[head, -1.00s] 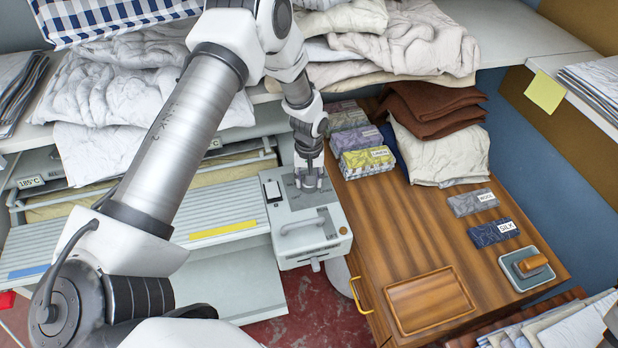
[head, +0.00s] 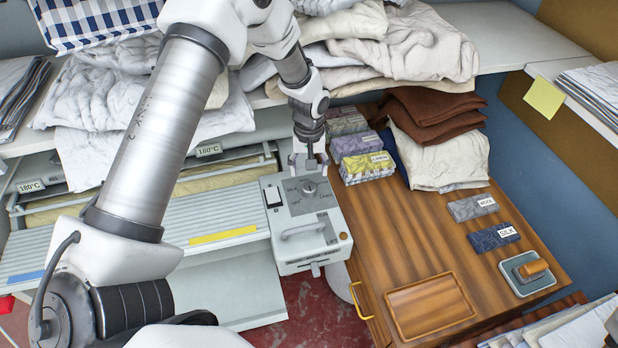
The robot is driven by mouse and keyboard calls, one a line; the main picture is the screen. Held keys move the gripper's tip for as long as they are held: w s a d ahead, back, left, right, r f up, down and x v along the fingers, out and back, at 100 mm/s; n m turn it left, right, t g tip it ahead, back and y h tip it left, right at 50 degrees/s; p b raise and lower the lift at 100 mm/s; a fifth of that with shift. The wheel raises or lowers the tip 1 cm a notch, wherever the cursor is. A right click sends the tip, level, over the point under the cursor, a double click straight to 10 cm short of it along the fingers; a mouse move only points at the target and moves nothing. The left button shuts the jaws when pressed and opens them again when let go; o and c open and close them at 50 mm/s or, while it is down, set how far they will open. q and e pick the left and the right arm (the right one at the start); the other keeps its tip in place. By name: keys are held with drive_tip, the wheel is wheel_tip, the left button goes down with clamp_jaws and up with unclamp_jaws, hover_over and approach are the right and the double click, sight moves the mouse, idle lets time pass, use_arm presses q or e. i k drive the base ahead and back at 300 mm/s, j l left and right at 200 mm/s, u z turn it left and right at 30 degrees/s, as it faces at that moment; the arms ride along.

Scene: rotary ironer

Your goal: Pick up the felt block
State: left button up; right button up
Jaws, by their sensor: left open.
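What looks like the felt block (head: 533,269), an orange-brown wooden grip on a dark pad, sits in a small grey-rimmed tray (head: 511,276) at the right end of the wooden cabinet top. My left gripper (head: 308,168) is far to its left, pointing down just behind a round knob (head: 309,187) on a grey control box. The gripper is small and partly hidden by its own wrist; nothing shows held in it. My right gripper is not in view.
The wooden top (head: 400,240) has an empty recessed tray (head: 430,304), two labelled fabric bundles (head: 493,236) and stacked wrapped bundles (head: 365,165). Folded brown and cream cloths (head: 440,140) stand behind. The middle of the wooden top is clear.

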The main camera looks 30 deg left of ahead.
sight(528, 272)
drive_tip(key=k, duration=1)
